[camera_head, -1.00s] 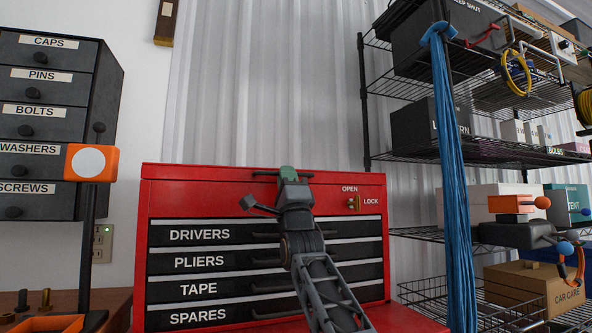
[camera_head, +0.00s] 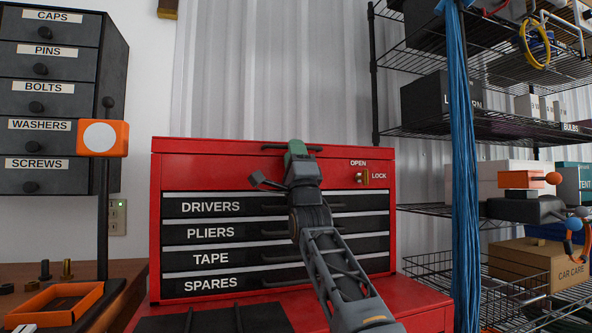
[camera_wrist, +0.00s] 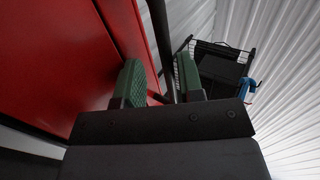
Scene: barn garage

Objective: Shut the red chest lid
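The red chest (camera_head: 156,230) stands in the middle of the head view, with drawers marked DRIVERS, PLIERS, TAPE and SPARES. Its red lid (camera_head: 215,147) looks down on the body, with its front edge level and no gap visible. A dark bar handle (camera_head: 273,147) runs along the lid's front edge. My gripper (camera_head: 297,150) is at this handle, with green fingertips. In the wrist view my gripper (camera_wrist: 160,82) has one finger on each side of the dark bar (camera_wrist: 162,45), with a narrow gap showing. A brass catch (camera_head: 362,178) sits beside the words OPEN and LOCK; its setting is unclear.
An orange tray (camera_head: 60,304) lies on the wooden bench. Wire shelves (camera_head: 500,125) and a blue cable bundle (camera_head: 464,170) stand at right.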

